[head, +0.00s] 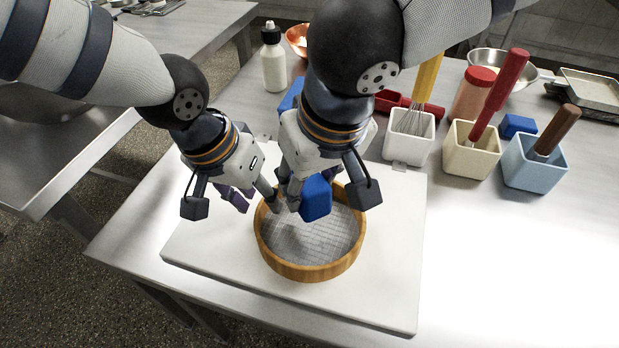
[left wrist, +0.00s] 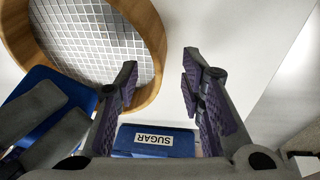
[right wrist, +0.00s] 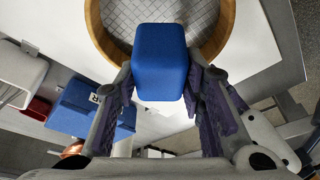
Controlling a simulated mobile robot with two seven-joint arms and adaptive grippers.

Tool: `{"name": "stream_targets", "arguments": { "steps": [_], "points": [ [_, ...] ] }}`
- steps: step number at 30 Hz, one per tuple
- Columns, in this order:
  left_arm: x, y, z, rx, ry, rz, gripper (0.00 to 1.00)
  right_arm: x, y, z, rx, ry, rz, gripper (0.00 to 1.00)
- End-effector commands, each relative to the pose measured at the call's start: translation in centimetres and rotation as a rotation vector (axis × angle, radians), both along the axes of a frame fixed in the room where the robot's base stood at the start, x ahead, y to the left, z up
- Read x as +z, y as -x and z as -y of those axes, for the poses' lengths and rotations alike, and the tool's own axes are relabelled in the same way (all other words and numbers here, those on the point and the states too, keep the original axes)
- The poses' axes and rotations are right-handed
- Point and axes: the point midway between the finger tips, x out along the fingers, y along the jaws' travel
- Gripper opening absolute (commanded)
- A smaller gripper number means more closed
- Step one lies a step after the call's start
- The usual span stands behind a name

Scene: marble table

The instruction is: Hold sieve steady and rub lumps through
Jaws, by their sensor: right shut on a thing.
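The sieve (head: 268,254), a round wooden rim with grey mesh, lies on a white board (head: 385,290). My right gripper (right wrist: 163,85) is shut on a blue block (head: 316,200), which it holds over the mesh; the block fills the middle of the right wrist view (right wrist: 160,62). I cannot tell whether the block touches the mesh. My left gripper (left wrist: 158,85) is open and empty at the sieve's left edge. One finger overlaps the wooden rim (left wrist: 155,45) in the left wrist view, and the other is over bare board. No lumps show on the visible mesh.
A blue box labelled SUGAR (left wrist: 135,140) stands behind the sieve. A white bottle (head: 274,62) is at the back. White (head: 409,146), cream (head: 470,158) and light blue (head: 533,170) pots with tools stand at the right. The table's front right is clear.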

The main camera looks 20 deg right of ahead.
Motion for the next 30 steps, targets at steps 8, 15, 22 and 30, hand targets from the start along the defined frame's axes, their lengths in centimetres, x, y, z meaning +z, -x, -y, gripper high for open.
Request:
{"name": "stream_targets", "arguments": {
  "steps": [8, 15, 22, 30],
  "points": [
    [-0.7, -0.1, 0.1, 0.0, -0.001, -0.001, 0.36, -0.2, 0.0, 0.0, 0.0, 0.0, -0.003, 0.03],
    [-2.3, -0.2, 0.3, -0.001, -0.001, -0.001, 0.36, -0.6, 0.0, 0.0, 0.0, 0.0, -0.01, 0.03],
    [-3.2, -0.3, 0.3, 0.0, -0.002, -0.002, 0.36, -0.8, 0.0, 0.0, 0.0, -0.001, -0.014, 0.03],
    [-3.5, -0.1, 0.2, -0.001, -0.005, -0.01, 0.07, -0.9, 0.0, 0.0, 0.0, 0.0, -0.016, 0.03]
  ]
}}
